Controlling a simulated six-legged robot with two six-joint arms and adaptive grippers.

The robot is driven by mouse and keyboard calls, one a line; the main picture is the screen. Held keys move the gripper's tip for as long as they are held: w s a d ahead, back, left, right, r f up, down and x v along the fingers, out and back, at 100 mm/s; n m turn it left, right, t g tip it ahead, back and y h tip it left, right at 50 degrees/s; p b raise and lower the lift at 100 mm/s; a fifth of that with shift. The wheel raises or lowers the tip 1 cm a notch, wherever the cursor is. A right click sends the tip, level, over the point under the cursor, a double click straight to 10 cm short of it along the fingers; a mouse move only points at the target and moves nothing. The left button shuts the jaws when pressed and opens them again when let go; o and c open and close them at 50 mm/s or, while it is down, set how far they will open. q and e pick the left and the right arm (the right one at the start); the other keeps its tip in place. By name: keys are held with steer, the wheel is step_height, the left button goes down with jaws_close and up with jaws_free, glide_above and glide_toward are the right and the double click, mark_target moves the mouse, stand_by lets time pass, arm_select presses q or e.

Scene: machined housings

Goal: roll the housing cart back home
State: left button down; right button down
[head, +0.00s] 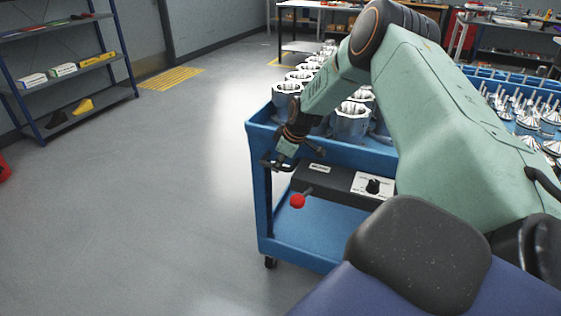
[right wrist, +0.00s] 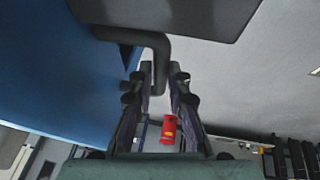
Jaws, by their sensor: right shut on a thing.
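The blue housing cart (head: 320,262) stands at the middle right, with two decks and dark casters. Silvery machined housings (head: 351,121) stand in its top tray. My right gripper (head: 279,163) is at the cart's near left corner, shut on the dark handle. In the right wrist view the two fingers (right wrist: 161,85) stand on either side of the black bent handle bar (right wrist: 160,45). My left gripper is not in view.
Open grey floor (head: 150,210) lies left of the cart. A blue shelf rack (head: 75,75) stands along the left wall, with a yellow hatched floor patch (head: 172,78) beside it. A second blue tray of metal parts (head: 475,83) is at the right. Workbenches stand behind.

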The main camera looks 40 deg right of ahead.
steer(key=shift+a, duration=0.1)
steer(key=c, duration=1.3)
jaws_free()
steer(key=shift+r, duration=0.1)
steer(key=v, duration=1.1)
steer(key=shift+s+r, duration=0.2)
steer(key=shift+r, duration=0.15)
